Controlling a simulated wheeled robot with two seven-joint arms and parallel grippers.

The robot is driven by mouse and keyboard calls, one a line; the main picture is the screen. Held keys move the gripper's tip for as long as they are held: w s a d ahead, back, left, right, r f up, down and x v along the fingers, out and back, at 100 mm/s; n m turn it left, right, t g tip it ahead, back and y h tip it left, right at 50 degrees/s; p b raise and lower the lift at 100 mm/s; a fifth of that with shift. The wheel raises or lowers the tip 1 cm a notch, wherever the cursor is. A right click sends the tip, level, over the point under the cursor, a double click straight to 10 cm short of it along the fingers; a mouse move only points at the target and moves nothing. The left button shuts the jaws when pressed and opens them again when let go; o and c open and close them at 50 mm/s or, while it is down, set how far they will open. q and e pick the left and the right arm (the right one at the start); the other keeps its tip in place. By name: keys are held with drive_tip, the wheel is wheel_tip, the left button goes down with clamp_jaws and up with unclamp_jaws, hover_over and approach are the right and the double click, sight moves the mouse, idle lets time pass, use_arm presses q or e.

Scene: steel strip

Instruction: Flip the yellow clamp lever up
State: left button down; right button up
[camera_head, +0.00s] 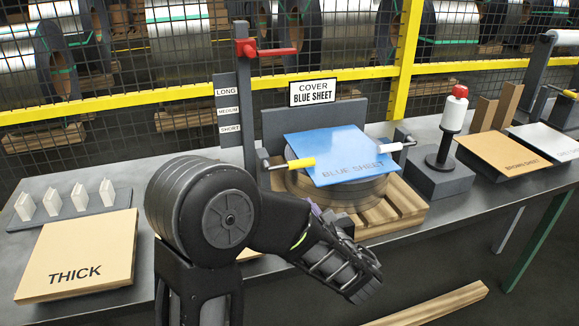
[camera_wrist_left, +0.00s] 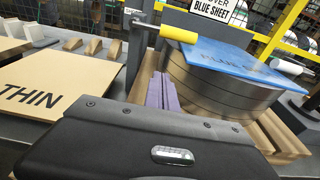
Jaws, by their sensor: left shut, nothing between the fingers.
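The yellow clamp lever (camera_head: 301,163) lies roughly level on a dark post, its grip reaching the left edge of the blue sheet (camera_head: 338,150) on the coil (camera_head: 330,190). In the left wrist view the yellow lever (camera_wrist_left: 179,34) is above and slightly right of my fingertips. My left gripper (camera_wrist_left: 161,80) is shut and empty, its purple fingers together in front of the coil, apart from the lever. In the head view my own forearm hides most of that gripper. My right gripper is not in view.
A white-handled lever (camera_head: 397,147) sits on the coil's right side. A dark post with a red handle (camera_head: 268,48) stands behind left. A thick board (camera_head: 80,255) lies at front left. A pallet (camera_head: 400,207) supports the coil.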

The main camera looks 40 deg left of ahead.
sight(289, 165)
use_arm(q)
drive_tip(key=shift+d+r, duration=0.1)
drive_tip(key=shift+w+a, duration=0.3)
drive_tip(key=shift+a, duration=0.25)
drive_tip(key=p+x, duration=0.1)
drive_tip(key=x, duration=0.8)
drive_tip(key=shift+a, duration=0.1)
drive_tip(key=r, duration=0.1)
drive_tip(key=r+p, duration=0.1)
drive_tip(key=shift+s+d+r, duration=0.2)
drive_tip(key=shift+d+r, duration=0.2)
drive_tip(key=shift+s+d+r+p, duration=0.1)
drive_tip(key=shift+r+p, duration=0.2)
drive_tip(key=shift+r, duration=0.15)
